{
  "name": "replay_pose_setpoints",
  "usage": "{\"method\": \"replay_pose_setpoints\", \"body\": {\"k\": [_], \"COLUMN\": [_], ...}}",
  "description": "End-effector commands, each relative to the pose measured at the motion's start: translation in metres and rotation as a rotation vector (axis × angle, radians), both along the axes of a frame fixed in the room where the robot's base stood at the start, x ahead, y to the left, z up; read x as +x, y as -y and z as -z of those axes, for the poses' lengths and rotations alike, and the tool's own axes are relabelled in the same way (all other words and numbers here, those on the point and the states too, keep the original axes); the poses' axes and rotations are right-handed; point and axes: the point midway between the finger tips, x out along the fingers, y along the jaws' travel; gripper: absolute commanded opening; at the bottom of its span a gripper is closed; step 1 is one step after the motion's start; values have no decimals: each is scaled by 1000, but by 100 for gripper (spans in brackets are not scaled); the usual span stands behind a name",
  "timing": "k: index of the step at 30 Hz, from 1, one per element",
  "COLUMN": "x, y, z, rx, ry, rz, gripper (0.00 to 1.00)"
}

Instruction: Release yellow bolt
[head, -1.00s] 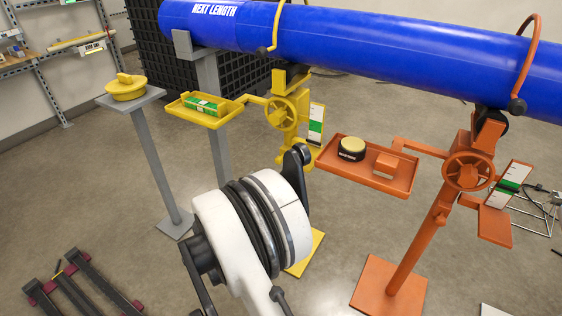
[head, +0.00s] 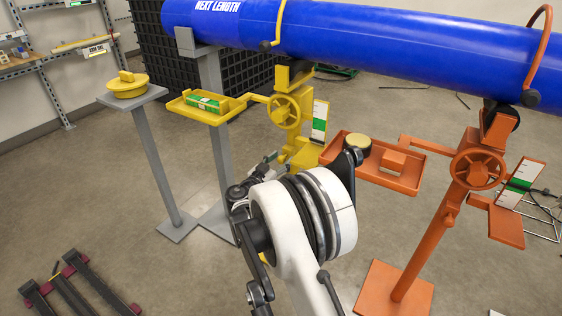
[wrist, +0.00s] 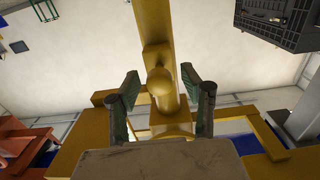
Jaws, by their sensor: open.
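The yellow stand (head: 302,148) holds up the blue pipe, with its handwheel (head: 285,111) facing me in the head view. In the wrist view the yellow post (wrist: 153,22) runs down the middle, and a rounded yellow bolt (wrist: 160,83) sticks out from it. My gripper (wrist: 160,85) is open, with one green-padded finger on each side of the bolt and visible gaps between. In the head view my gripper (head: 264,164) is partly hidden by my arm, at the left of the yellow stand's lower body. The bolt is hidden there.
The blue pipe (head: 400,62) spans above. A yellow tray (head: 180,106) with a green box (head: 205,103) is at the left. An orange tray (head: 408,180) and orange stand (head: 440,215) are close at the right. A grey pedestal (head: 155,165) carries a yellow cap (head: 127,85).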

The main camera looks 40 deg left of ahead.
Motion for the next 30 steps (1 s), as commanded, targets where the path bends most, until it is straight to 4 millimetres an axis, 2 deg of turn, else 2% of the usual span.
{"method": "replay_pose_setpoints", "body": {"k": [5,15,23,30], "x": [0,0,-1,-28], "y": [0,0,0,3], "z": [0,0,0,0], "rx": [0,0,0,0], "ry": [0,0,0,0], "rz": [0,0,0,-1], "gripper": [43,0,0,0]}}
